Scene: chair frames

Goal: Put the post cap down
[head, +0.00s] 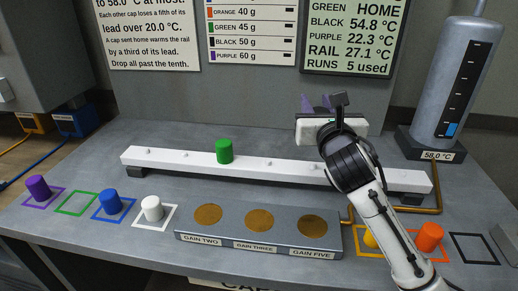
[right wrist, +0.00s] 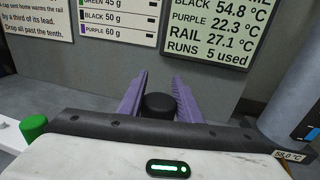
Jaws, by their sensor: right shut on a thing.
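My right gripper (head: 318,104) is raised over the right half of the white rail (head: 195,162). In the right wrist view, its purple fingers (right wrist: 159,100) are shut on a black post cap (right wrist: 160,107). The cap is hidden behind the gripper in the head view. A green cap (head: 224,151) sits on the rail, and its edge shows in the right wrist view (right wrist: 34,127). The black square outline (head: 475,248) at the far right of the bench is empty. The green square outline (head: 76,204) at the left is empty too. My left gripper is not in view.
Purple (head: 38,187), blue (head: 108,202) and white (head: 152,209) caps stand at the left. Orange (head: 430,236) and yellow (head: 370,238) caps stand at the right, the yellow partly hidden by my arm. A low gain block (head: 259,246) and a grey cylinder (head: 455,85) are obstacles.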

